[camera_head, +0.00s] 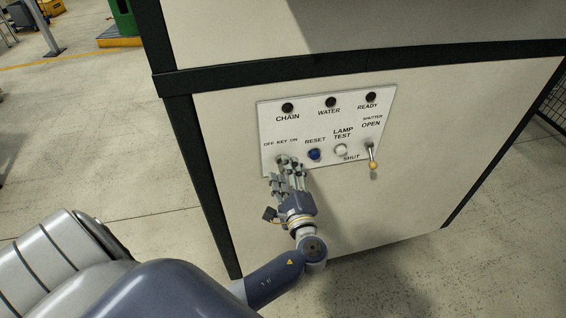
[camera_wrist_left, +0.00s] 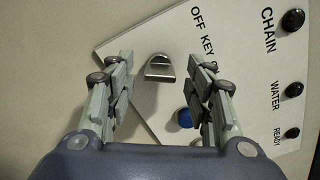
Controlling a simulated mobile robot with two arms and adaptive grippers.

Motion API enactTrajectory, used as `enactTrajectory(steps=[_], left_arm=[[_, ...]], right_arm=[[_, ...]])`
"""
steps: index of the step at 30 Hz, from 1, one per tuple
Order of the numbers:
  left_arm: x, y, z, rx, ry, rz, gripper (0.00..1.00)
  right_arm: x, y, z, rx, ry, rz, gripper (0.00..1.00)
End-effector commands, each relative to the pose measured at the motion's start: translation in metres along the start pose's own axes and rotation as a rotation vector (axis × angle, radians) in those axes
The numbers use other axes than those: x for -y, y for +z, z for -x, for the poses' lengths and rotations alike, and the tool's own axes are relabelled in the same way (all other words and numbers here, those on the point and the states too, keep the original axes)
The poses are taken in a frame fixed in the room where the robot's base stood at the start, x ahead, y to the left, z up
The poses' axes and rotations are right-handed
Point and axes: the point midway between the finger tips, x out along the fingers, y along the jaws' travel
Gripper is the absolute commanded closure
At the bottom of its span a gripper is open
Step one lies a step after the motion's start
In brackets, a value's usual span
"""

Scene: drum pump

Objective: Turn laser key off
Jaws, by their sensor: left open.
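The laser key (camera_wrist_left: 159,68) is a silver knob beside the "OFF KEY" lettering in the left wrist view. In the head view it is on the left of the white control panel (camera_head: 327,121), under "OFF KEY ON", and mostly hidden by my fingers. My left gripper (camera_head: 287,168) is at the panel, open, with its fingers reaching up toward the key. In the wrist view the left fingers (camera_wrist_left: 165,72) stand on both sides of the key, with a visible gap on each side. I cannot tell which mark the key points to. My right gripper is not in view.
A blue reset button (camera_head: 314,154) sits just right of the key, close to one finger. A white lamp test button (camera_head: 341,150) and a shutter lever (camera_head: 372,158) are farther right. Black indicators run along the panel top.

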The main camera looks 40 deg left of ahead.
Motion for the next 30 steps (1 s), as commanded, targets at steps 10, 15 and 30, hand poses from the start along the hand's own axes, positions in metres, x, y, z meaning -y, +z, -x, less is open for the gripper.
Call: enactTrajectory(steps=[10,15,30], left_arm=[[-0.001,-0.001,-0.024,-0.002,0.000,0.000,0.52],[-0.001,-0.001,-0.024,-0.002,0.000,0.000,0.52],[-0.002,-0.001,-0.024,-0.002,0.000,0.013,0.96]], right_arm=[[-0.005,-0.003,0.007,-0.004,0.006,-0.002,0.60],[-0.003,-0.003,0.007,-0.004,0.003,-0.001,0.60],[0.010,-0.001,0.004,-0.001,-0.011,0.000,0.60]])
